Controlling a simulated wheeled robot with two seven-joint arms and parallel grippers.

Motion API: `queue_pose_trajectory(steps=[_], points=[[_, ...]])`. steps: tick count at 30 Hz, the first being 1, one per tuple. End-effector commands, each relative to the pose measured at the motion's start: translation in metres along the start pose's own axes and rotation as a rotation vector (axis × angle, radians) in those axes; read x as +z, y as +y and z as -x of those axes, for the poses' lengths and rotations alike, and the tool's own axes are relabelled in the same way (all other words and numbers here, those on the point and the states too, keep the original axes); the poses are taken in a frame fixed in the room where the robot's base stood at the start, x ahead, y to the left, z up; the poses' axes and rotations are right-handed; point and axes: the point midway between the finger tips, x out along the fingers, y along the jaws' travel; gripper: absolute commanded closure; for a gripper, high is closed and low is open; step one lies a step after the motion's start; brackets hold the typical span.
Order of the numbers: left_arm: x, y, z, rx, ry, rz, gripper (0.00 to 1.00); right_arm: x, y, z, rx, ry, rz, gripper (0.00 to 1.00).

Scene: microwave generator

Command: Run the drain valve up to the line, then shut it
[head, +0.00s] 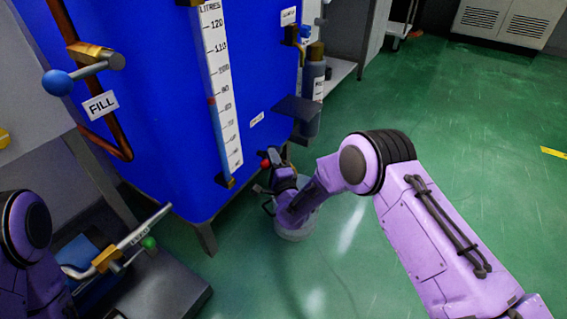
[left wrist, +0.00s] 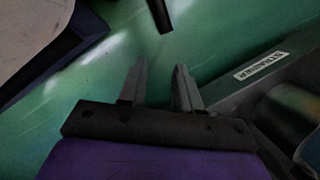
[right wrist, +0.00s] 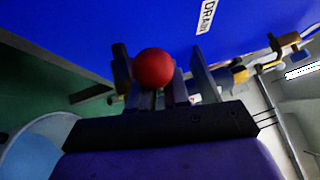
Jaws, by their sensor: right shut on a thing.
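The blue tank (head: 160,120) carries a white litre scale (head: 217,80) with a small red mark (head: 211,101) a little below 90. The drain valve's red ball knob (right wrist: 153,68) sits between the fingers of my right gripper (right wrist: 160,80), which is shut on it. In the head view the red knob (head: 265,163) shows just left of that gripper, low by the tank's front corner. A DRAIN label (right wrist: 207,17) is on the tank above. My left gripper (left wrist: 160,82) is empty, its fingers apart, above the floor.
A pale bucket (head: 293,232) stands on the green floor below my right gripper. At left are a blue-knobbed valve (head: 57,83) by the FILL label (head: 101,104) and a green-knobbed lever (head: 149,243). A STRAINER label (left wrist: 262,66) is near my left gripper. The right floor is clear.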

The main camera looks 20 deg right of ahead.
Motion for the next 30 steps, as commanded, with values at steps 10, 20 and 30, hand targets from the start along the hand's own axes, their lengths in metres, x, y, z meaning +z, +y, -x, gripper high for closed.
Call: queue_pose_trajectory(steps=[10,20,30], points=[[-0.002,-0.001,0.000,-0.004,0.006,-0.004,0.67,0.011,0.002,0.001,0.000,-0.027,0.011,0.71],[-0.002,-0.001,0.000,-0.003,0.006,-0.003,0.67,0.003,0.001,0.003,-0.002,-0.014,0.012,0.65],[-0.002,-0.001,0.000,-0.003,0.007,-0.003,0.67,0.000,0.000,0.003,-0.004,-0.006,0.012,0.65]])
